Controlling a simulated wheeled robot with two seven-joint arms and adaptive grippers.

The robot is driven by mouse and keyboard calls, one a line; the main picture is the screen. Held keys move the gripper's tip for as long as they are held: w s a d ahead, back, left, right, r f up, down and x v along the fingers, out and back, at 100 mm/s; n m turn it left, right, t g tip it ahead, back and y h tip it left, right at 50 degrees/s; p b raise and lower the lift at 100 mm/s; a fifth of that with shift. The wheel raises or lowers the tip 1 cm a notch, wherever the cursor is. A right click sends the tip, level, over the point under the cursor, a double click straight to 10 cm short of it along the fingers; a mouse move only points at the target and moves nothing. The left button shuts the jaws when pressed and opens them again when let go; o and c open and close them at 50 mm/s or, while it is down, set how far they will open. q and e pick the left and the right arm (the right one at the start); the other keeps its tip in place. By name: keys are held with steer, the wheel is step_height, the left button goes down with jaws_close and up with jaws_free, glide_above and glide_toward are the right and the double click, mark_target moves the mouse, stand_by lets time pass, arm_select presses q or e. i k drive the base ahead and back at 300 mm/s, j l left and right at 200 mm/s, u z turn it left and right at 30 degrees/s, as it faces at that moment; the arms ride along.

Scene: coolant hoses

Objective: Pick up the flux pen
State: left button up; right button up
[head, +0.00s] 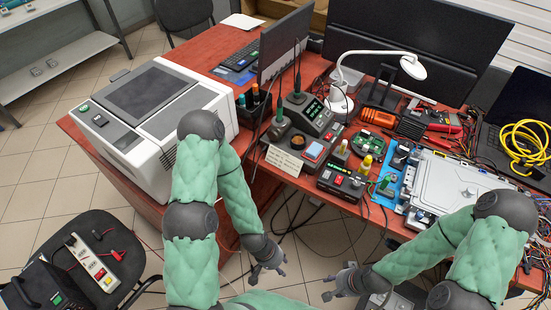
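I cannot single out the flux pen for certain at this size. Small upright items with white (343,146), yellow (367,161) and green (384,183) tops stand near the front of the red-brown workbench (292,181). A dark holder (254,108) with several pen-like items stands further left, behind the soldering station. My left gripper (269,272) hangs in front of the bench, below its front edge in the picture, with its fingers apart and nothing between them. My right gripper (327,287) is to its right, also off the bench, fingers apart and empty.
A white-grey machine (150,125) fills the bench's left end. A soldering station (308,113), a white lamp (410,66), monitors (425,35), cables and a grey metal case (455,185) crowd the rest. A chair (85,260) with a power strip stands at lower left.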

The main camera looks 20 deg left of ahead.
mark_target(344, 143)
steer(key=k, duration=0.2)
steer(key=k+z, duration=0.15)
steer(key=z, duration=0.2)
steer(key=k+z, duration=0.15)
steer(key=z, duration=0.2)
steer(key=k+l+z, duration=0.15)
steer(key=z, duration=0.2)
steer(key=i+j+z, duration=0.1)
steer(key=j+z, duration=0.15)
steer(key=j, duration=0.6)
steer(key=j+z, duration=0.25)
steer(key=j, duration=0.6)
steer(key=i, duration=0.05)
